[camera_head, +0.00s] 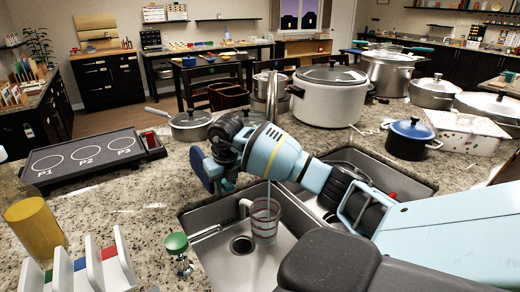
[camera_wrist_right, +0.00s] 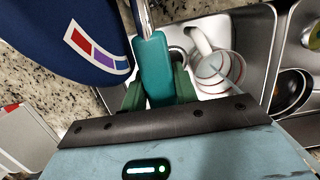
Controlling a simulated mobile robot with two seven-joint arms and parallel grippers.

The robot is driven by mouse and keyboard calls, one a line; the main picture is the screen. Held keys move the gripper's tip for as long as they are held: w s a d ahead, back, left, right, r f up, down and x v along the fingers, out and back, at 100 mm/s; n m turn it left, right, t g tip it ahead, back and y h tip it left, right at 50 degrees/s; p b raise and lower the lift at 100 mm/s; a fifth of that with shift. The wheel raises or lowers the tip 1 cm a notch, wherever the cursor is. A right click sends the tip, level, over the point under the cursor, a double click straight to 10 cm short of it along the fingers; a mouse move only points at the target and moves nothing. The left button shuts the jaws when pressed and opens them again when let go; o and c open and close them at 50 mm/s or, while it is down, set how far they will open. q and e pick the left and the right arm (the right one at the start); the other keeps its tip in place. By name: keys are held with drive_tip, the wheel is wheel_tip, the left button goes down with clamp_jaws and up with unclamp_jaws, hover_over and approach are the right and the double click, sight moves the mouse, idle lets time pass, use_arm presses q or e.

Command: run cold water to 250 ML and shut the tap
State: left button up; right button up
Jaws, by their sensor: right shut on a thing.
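My right gripper (camera_head: 222,184) is at the tap, left of the sink's middle. In the right wrist view its dark green fingers (camera_wrist_right: 158,92) are shut around a teal tap lever (camera_wrist_right: 153,60). A dark blue plate (camera_wrist_right: 75,35) with a red-purple-blue strip is beside the lever; it shows in the head view (camera_head: 197,168). A clear measuring cup (camera_head: 264,222) with red marks and a white handle stands upright in the left basin, also in the wrist view (camera_wrist_right: 222,68). A thin stream (camera_head: 268,190) appears above it. The water level is unclear. My left gripper is out of view.
The steel sink (camera_head: 215,262) has a drain (camera_head: 242,245) left of the cup. A green knob (camera_head: 175,242) stands at its left edge. A yellow cylinder (camera_head: 36,228) and a hob (camera_head: 85,157) are farther left. Several pots, including a blue-lidded one (camera_head: 410,140), crowd behind.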

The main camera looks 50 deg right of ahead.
drive_tip(key=shift+f, duration=0.1)
idle(0.5)
drive_tip(key=shift+s+f, duration=0.1)
drive_tip(key=shift+f, duration=0.35)
drive_tip(key=o, duration=0.8)
drive_tip(key=shift+r, duration=0.1)
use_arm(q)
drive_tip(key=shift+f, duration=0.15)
use_arm(e)
drive_tip(key=shift+o, duration=0.2)
drive_tip(key=shift+r, duration=0.1)
drive_tip(key=shift+s+a+r+p, duration=0.15)
drive_tip(key=shift+r+p, duration=0.35)
drive_tip(key=shift+r, duration=0.7)
drive_tip(key=shift+s+r+p, duration=0.15)
drive_tip(key=shift+r+p, duration=0.35)
drive_tip(key=shift+r, duration=0.65)
drive_tip(key=shift+s+a+r+p, duration=0.15)
drive_tip(key=shift+r+p, duration=0.35)
drive_tip(key=shift+r, duration=0.7)
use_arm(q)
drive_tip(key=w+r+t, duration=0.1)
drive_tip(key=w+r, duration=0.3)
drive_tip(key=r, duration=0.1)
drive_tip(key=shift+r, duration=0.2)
use_arm(e)
drive_tip(key=shift+d+f, duration=0.1)
drive_tip(key=shift+f, duration=0.05)
